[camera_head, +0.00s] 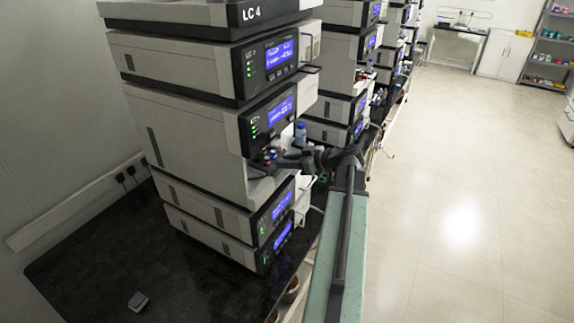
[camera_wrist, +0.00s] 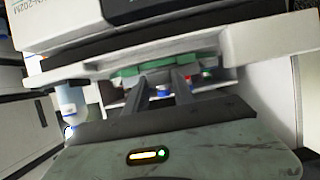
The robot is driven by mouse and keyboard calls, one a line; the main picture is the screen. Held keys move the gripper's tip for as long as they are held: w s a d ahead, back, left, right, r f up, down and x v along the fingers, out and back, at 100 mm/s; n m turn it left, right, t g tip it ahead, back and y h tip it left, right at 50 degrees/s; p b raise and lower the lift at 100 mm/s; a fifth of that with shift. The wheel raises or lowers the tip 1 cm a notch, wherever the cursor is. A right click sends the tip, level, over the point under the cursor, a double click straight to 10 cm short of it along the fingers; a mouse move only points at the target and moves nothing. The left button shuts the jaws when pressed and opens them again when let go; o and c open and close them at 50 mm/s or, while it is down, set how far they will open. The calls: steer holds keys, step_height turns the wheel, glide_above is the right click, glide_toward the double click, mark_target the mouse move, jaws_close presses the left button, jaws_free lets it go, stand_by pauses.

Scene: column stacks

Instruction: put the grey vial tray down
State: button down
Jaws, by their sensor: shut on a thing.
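My gripper (camera_head: 284,160) reaches left from my arm to the open front of the LC stack, at the bay below the second display. It is shut on the grey vial tray, which is mostly hidden; vials with blue and red caps (camera_head: 268,154) show at the gripper's end. In the wrist view the two dark fingers of my gripper (camera_wrist: 161,84) point into the bay. A blue-capped vial (camera_wrist: 162,92) shows between them and a red cap to their right. I cannot tell whether the tray touches the bay floor.
The stacked instrument (camera_head: 180,130) stands on a black bench (camera_head: 110,255) with a small grey object (camera_head: 138,301) on its bare part. A blue-capped bottle (camera_head: 300,134) stands behind my gripper. More stacks line the bench behind. The floor at right is clear.

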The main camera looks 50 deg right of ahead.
steer(key=shift+f, duration=0.15)
steer(key=c, duration=1.1)
jaws_free()
steer(key=shift+o, duration=0.2)
steer(key=shift+r, duration=0.3)
steer(key=p+v, duration=0.4)
steer(key=v, duration=0.8)
steer(key=shift+f+p, duration=0.15)
steer(key=shift+p, duration=0.15)
steer(key=shift+s, duration=0.1)
